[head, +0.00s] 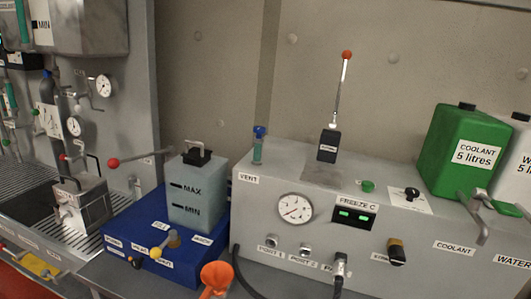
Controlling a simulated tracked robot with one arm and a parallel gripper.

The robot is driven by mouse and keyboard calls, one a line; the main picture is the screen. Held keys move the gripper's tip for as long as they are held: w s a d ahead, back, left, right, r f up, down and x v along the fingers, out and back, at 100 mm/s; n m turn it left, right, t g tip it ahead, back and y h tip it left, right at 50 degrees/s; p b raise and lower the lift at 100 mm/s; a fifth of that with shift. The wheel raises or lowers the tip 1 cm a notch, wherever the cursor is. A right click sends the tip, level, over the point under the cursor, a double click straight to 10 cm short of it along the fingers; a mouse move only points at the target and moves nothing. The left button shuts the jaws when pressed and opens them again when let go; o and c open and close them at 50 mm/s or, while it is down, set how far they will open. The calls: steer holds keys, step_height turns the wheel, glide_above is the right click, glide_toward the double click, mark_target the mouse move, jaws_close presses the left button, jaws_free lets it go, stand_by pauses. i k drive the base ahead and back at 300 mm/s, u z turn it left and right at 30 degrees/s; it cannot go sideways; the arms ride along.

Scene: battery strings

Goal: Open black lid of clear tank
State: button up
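The clear tank (191,215) is a pale, see-through grey-green box marked MAX and MIN. It stands upright on a blue base unit, left of the picture's middle. The lid appears to be closed. My gripper does not show in this view, so its place relative to the lid cannot be seen.
A grey console (330,225) with a gauge stands right of the tank. A red-tipped lever (135,160) juts close left of the lid. An orange funnel-like thing (215,277) is in front. A green coolant can (465,150) stands at right. Space above the tank looks clear.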

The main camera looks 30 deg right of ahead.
mark_target(195, 153)
steer(key=u, duration=0.65)
steer(key=k, duration=1.1)
steer(key=u, duration=0.95)
steer(key=i, duration=1.4)
steer(key=z, duration=0.8)
steer(key=i, duration=1.35)
steer(key=z, duration=1.3)
steer(key=i, duration=1.2)
steer(key=z, duration=0.8)
